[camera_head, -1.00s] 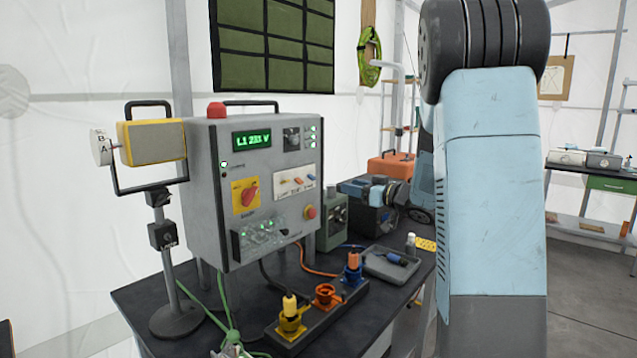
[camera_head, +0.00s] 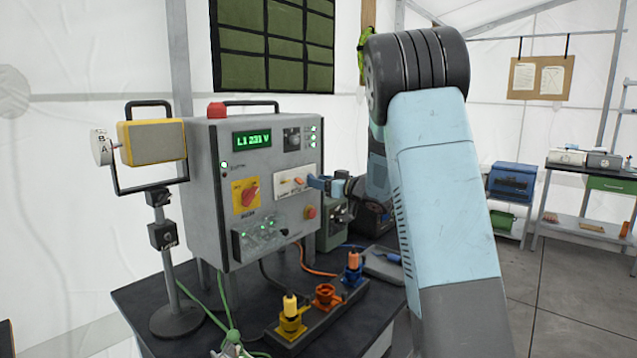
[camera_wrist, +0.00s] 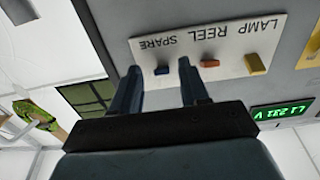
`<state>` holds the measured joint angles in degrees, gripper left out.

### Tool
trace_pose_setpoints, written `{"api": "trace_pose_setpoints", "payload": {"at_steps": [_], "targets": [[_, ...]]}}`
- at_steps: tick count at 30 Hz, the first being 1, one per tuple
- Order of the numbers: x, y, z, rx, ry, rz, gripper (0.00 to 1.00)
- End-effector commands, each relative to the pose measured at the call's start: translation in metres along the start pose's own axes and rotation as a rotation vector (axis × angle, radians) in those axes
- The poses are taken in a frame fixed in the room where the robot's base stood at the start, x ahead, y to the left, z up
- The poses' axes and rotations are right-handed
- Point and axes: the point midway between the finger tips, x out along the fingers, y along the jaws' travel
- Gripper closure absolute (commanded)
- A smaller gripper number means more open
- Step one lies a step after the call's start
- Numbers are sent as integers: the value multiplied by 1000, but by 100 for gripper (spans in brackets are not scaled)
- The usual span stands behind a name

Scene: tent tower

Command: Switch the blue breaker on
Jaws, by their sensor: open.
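The blue breaker (camera_wrist: 162,70) shows in the wrist view as a small toggle at the SPARE end of a white plate (camera_wrist: 225,45). An orange breaker (camera_wrist: 209,62) and a yellow breaker (camera_wrist: 255,64) are on the same plate, under REEL and LAMP. My gripper (camera_wrist: 159,69) is open and empty. In the picture its fingertips lie on either side of the blue breaker; whether they touch it or the panel, I cannot tell. In the head view my gripper (camera_head: 322,183) is at the plate's right end and hides the blue breaker.
The grey cabinet (camera_head: 208,232) carries a red rotary switch (camera_head: 250,194), a stop button (camera_head: 310,212) and a green display (camera_head: 252,139). Below, a socket block (camera_head: 318,330) with plugs stands on the dark bench. A yellow lamp (camera_head: 150,141) stands left.

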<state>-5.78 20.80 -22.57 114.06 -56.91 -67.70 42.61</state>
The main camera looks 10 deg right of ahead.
Motion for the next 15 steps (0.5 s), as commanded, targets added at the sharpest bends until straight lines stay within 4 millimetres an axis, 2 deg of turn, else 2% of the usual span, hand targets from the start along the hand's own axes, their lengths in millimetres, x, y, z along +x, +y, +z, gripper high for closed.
{"api": "trace_pose_setpoints", "payload": {"at_steps": [5, 14, 15], "targets": [[11, 0, 0, 0, 0, -1, 55], [12, 0, 0, 1, 0, 0, 55], [12, 0, 0, 1, 0, 0, 58]]}}
